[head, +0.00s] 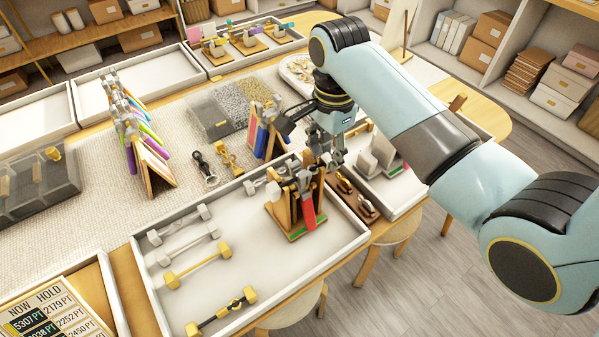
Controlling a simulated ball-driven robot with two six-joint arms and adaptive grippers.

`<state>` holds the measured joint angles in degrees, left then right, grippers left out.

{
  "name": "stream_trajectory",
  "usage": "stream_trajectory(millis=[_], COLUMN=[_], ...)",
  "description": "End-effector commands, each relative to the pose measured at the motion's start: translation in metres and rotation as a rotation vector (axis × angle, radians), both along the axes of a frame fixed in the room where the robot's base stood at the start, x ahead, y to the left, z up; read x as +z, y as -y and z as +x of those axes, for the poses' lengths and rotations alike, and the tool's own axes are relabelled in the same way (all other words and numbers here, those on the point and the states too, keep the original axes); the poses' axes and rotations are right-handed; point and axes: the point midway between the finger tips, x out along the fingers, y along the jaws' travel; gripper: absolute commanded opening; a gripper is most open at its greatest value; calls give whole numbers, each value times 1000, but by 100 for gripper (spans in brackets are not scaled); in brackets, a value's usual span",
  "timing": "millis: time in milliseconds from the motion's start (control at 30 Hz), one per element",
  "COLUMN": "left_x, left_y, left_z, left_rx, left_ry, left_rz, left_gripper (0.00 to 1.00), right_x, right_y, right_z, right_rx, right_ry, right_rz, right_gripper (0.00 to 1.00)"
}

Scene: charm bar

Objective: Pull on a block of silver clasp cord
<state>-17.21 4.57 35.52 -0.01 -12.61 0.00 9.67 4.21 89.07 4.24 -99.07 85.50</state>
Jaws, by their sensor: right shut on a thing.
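My right gripper (331,153) reaches down from the right, over the back edge of a small wooden stand (284,218) in the white front tray. It is shut on what looks like the silver end block of a clasp cord; the grip is small and partly hidden. Several cords with silver end blocks (301,181) hang on this stand, one with a red band (308,211). Two silver cords (187,248) lie in the tray's left part, with a gold cord (198,267) and a black and gold one (222,312) in front. My left gripper is out of view.
A taller rack of coloured cords (146,165) stands on the mat at left, another rack (263,134) behind the gripper. A brown holder (355,197) and a white tray of pale blocks (381,157) are close on the right. The front tray's middle is clear.

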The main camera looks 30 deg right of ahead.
Motion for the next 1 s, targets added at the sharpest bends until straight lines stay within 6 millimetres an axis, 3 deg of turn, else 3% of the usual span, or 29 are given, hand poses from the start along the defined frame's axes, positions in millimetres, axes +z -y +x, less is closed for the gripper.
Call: stream_trajectory(millis=[67, 100, 333, 1000], left_x=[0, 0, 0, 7], left_y=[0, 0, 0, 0], left_z=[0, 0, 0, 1], left_rx=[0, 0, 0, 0], left_ry=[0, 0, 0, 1], left_rz=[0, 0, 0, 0], left_gripper=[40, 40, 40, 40], right_x=[0, 0, 1, -2], right_y=[0, 0, 0, -1], right_z=[0, 0, 1, 6], right_rx=[0, 0, 0, -2], right_ry=[0, 1, 4, -132], right_rz=[-1, -1, -1, -9], right_gripper=[0, 28, 0, 0])
